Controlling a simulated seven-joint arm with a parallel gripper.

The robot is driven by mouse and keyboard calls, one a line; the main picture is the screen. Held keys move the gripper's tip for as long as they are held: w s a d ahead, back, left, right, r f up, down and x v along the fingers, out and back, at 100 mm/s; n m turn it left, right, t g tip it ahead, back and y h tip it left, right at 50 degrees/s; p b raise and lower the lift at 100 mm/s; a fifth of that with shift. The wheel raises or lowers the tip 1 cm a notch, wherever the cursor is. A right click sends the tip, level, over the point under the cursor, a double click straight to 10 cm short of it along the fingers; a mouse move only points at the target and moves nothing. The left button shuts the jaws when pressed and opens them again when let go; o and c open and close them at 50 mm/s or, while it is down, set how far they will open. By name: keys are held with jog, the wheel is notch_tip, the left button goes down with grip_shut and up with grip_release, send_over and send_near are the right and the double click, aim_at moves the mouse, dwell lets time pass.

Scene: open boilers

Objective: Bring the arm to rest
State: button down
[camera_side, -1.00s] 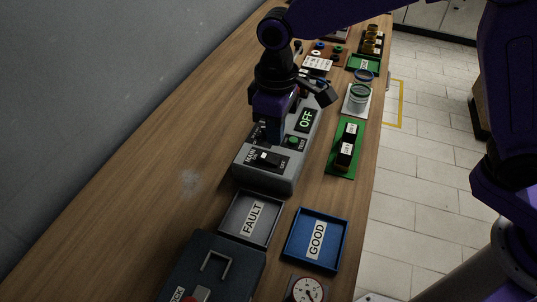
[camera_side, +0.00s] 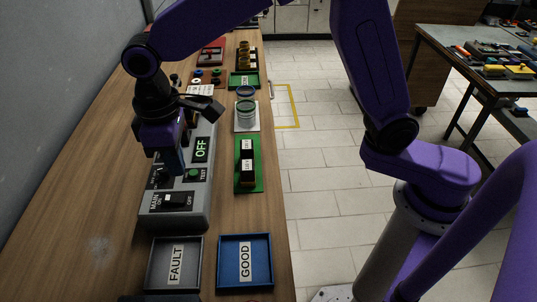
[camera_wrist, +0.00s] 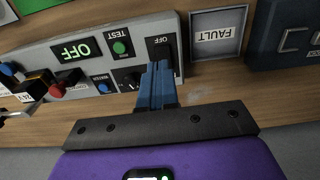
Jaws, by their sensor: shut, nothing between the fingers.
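My arm is purple, and my gripper (camera_side: 178,168) hangs over the grey control panel (camera_side: 172,215) in the side view. Its blue fingers are shut together with nothing between them. In the wrist view the fingers (camera_wrist: 158,75) appear in front of the panel's main switch (camera_wrist: 160,46) and partly cover it. Whether they touch the panel is unclear. The panel shows a lit green OFF display (camera_side: 201,149) and a green TEST button (camera_side: 193,173).
A grey FAULT tray (camera_side: 153,263) and a blue GOOD tray (camera_side: 224,262) lie in front of the panel. A green board (camera_side: 258,178) and a jar (camera_side: 245,112) stand to its right. Bare wood lies left of the panel.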

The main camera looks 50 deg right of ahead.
jog(key=s+d+n, duration=0.3)
jog(key=s+d, duration=1.9)
jog(key=d, duration=0.5)
jog(key=shift+s+f, duration=0.15)
jog(key=shift+s, duration=0.15)
